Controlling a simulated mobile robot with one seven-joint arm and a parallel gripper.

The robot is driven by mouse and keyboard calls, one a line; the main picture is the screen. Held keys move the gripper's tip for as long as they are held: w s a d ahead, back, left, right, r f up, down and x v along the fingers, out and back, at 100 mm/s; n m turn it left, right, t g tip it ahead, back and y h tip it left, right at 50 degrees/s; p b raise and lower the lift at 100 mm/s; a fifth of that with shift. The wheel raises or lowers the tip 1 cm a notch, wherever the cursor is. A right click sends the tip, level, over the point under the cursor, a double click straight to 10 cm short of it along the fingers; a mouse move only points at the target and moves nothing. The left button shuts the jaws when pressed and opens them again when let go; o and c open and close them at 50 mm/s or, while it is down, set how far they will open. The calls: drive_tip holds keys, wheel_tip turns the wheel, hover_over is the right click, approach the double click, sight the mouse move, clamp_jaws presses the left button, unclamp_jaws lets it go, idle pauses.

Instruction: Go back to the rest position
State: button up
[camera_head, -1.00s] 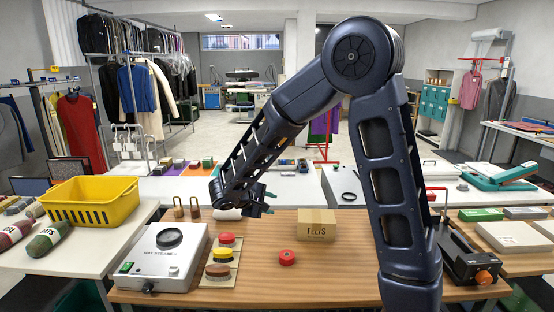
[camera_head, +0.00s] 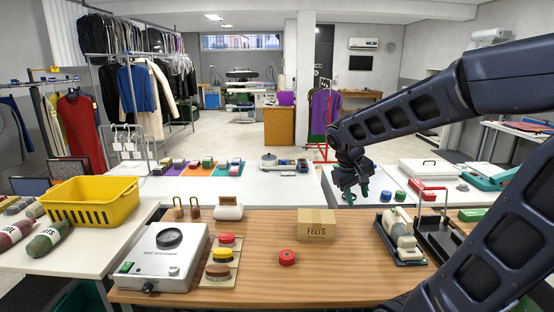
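My gripper (camera_head: 357,192) hangs at the right of centre, fingers pointing down, above the white table behind the wooden counter (camera_head: 345,276). Its greenish fingertips look spread apart with nothing between them. It is clear of the counter and touches nothing that I can see. My arm reaches in from the right edge and covers much of the right side of the view.
On the counter stand a white steamer unit (camera_head: 162,258), a board with red, yellow and brown pads (camera_head: 219,258), a red round piece (camera_head: 287,257), a FELTS box (camera_head: 316,225) and a white device on a dark tray (camera_head: 402,238). A yellow basket (camera_head: 90,203) stands left.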

drive_tip(key=s+d+r+m+t+y, duration=0.2)
drive_tip(key=s+d+r+m+y, duration=0.1)
drive_tip(key=s, duration=0.5)
drive_tip(key=shift+s+d+m+y, duration=0.3)
drive_tip(key=shift+d+m, duration=0.1)
drive_tip(key=shift+d, duration=0.35)
